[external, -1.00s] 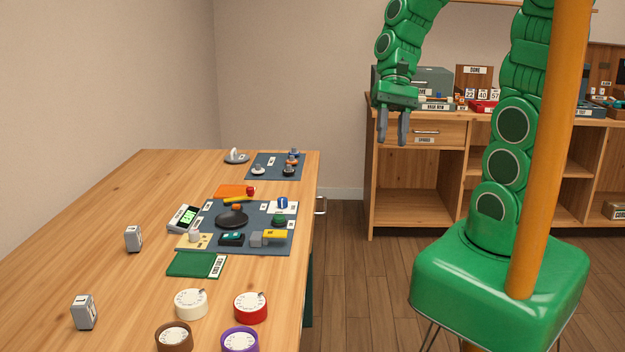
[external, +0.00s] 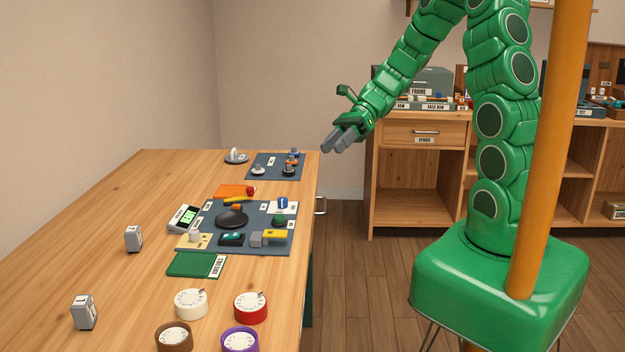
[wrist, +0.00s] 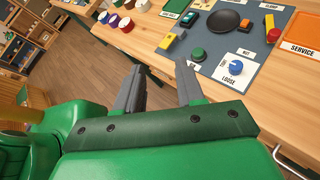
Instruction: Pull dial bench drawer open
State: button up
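The dial bench (external: 130,190) is the wooden table on the left. Its drawer handle (external: 321,206), a metal bar, sticks out from the bench's right side just below the top. The handle also shows at the lower right edge of the wrist view (wrist: 291,161). The drawer front is edge-on in the external view, and I see no gap at it. My gripper (external: 336,141) is in the air above and beyond the handle, near the bench's far right corner, not touching it. In the wrist view its two fingers (wrist: 158,80) are apart with nothing between them.
A blue-grey mat (external: 256,216) with several small parts lies near the bench's right edge. Several round dials (external: 250,307) stand at the front. Wooden shelving (external: 415,170) with its own drawer stands behind. The floor (external: 375,280) beside the bench is clear.

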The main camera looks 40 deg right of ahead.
jog(key=w+d+f+m+t+y, duration=0.2)
jog(key=w+d+f+m+t, duration=0.5)
jog(key=w+d+f+m, duration=0.45)
jog(key=d+f+m+t+h, duration=0.45)
jog(key=d+f+m, duration=0.65)
jog(key=f+m, duration=0.35)
jog(key=x, duration=0.9)
jog(key=shift+w+d+r+n+t+y, duration=0.15)
jog(key=shift+r+n+t+y, duration=0.05)
jog(key=shift+n+t+y, duration=0.2)
jog(key=shift+c, duration=0.5)
grip_shut()
